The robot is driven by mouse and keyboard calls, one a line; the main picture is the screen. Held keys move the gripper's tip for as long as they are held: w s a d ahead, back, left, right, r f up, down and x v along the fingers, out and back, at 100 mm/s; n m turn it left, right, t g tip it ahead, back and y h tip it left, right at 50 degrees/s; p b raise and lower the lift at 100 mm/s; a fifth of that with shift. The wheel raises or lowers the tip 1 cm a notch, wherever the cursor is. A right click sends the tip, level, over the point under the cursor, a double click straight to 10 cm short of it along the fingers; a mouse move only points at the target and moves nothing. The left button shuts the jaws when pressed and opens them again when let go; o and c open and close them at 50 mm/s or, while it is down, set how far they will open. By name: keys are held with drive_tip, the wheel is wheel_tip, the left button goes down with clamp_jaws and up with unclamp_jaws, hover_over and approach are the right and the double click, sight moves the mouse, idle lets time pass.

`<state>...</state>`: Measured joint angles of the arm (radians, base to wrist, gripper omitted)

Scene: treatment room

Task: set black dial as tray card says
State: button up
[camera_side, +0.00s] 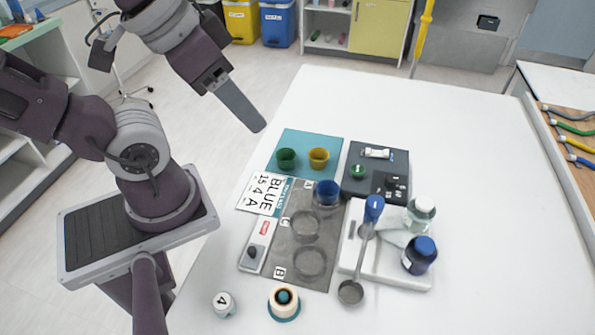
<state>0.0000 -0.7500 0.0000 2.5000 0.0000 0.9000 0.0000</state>
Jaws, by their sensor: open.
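A white card (264,191) reads "BLUE" and "15 4 A", turned sideways, at the left of the laid-out items. A narrow pale plate (262,234) with a red label carries a small dark round knob (251,252), possibly the black dial; its setting is too small to read. A cream round piece with a dark centre (284,297) sits on a teal disc at the front. My gripper (256,124) is open and empty, high above the table's left side, apart from everything. Its fingers overlap in this view.
A grey mat (294,254) marked with letters holds a blue cup (327,192). A teal mat holds green and yellow cups (319,157). A black panel (364,189), a white tray (386,276) with bottles and ladle, and a "4" piece (224,304) stand nearby. The table's right is clear.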

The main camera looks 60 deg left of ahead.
drive_tip(key=w+d+n+g, duration=0.15)
drive_tip(key=w+n, duration=0.25)
drive_tip(key=w, duration=0.5)
drive_tip(key=n+g+h, duration=0.4)
drive_tip(key=n, duration=0.9)
hover_over(392, 177)
drive_tip(key=a, duration=0.3)
wheel_tip(392, 177, down, 18)
drive_tip(key=shift+n+h, duration=0.3)
drive_tip(key=shift+n, duration=0.2)
drive_tip(key=x, duration=0.5)
drive_tip(key=a+x, duration=0.1)
drive_tip(key=x, duration=0.2)
drive_tip(key=shift+s+f, duration=0.1)
drive_tip(key=shift+f, duration=0.2)
drive_tip(key=shift+d+f, duration=0.15)
drive_tip(key=shift+f, duration=0.1)
clamp_jaws()
